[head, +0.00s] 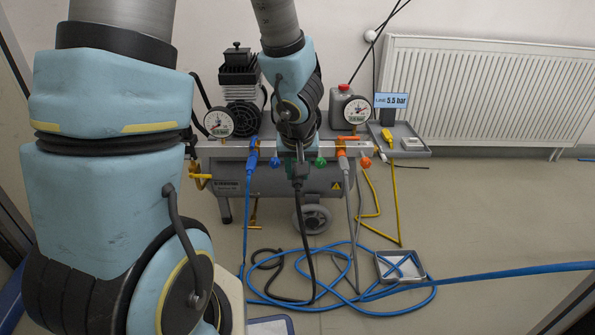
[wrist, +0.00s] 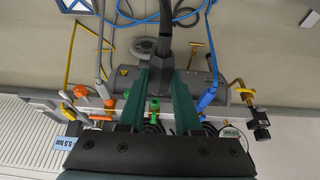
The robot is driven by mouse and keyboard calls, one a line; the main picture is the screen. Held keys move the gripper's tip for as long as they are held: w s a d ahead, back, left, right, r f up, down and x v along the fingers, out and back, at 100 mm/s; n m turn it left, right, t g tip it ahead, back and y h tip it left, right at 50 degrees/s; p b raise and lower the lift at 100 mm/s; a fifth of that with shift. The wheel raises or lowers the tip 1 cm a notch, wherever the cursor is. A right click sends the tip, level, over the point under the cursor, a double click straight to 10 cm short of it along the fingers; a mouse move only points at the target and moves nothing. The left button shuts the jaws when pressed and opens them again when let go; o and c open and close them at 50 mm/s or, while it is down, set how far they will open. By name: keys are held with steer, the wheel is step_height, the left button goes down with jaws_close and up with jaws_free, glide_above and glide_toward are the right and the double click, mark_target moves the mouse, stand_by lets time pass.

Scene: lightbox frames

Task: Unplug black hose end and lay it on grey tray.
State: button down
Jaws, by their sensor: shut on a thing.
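My gripper (head: 298,176) is in front of the compressor's outlet row. It is shut on the black hose end (wrist: 161,68), which lies between my green fingers in the wrist view. The black hose (head: 306,235) hangs from there to the floor. A green fitting (wrist: 153,107) shows between my fingers beyond the hose end; I cannot tell whether the two touch. In the head view my wrist hides that spot. A small grey tray (head: 380,267) lies on the floor at the right with blue hose across it.
Blue hose coils (head: 340,298) cover the floor in front. A blue hose end (head: 252,158) and a grey one with orange fitting (head: 343,153) flank my gripper. Gauges, a sign (head: 391,100) and a radiator (head: 480,95) stand behind. Floor at the right is mostly clear.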

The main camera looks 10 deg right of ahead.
mark_target(297, 184)
steer(key=shift+s+a+b, duration=0.2)
steer(key=shift+s+b, duration=0.25)
steer(key=shift+s, duration=0.5)
steer(key=shift+s+a+b, duration=0.2)
steer(key=shift+s+b, duration=0.25)
steer(key=shift+s, duration=0.5)
stand_by(0.4)
